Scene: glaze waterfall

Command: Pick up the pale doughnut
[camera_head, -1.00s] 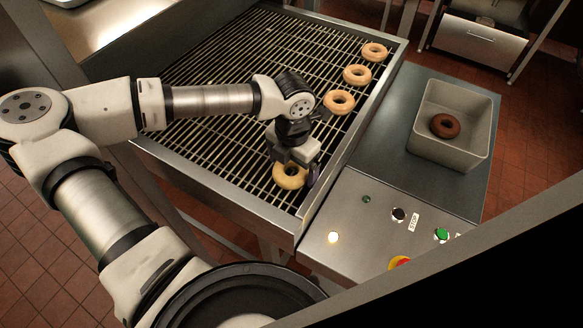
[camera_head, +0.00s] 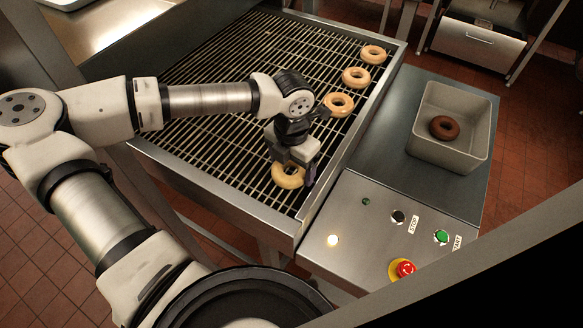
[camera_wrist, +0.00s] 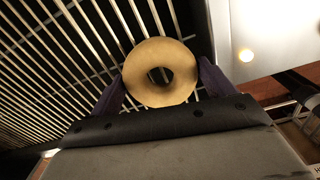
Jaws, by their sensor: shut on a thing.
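The pale doughnut (camera_head: 287,176) is at the near end of the wire conveyor (camera_head: 232,160), close to its right rail. It also shows in the wrist view (camera_wrist: 160,72), pale yellow with a dark hole. My gripper (camera_head: 296,172) is shut on this doughnut, with a purple finger on each side of it in the wrist view (camera_wrist: 160,88). In the head view the gripper partly covers the doughnut. Whether the doughnut touches the wires or hangs just above them is hard to tell.
Several tan doughnuts (camera_head: 339,104) lie along the conveyor's right side farther back. A grey bin (camera_head: 466,160) holding a dark brown doughnut (camera_head: 444,127) stands on the steel counter at right. A control panel with a red button (camera_head: 404,268) and a green button (camera_head: 441,237) lies in front.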

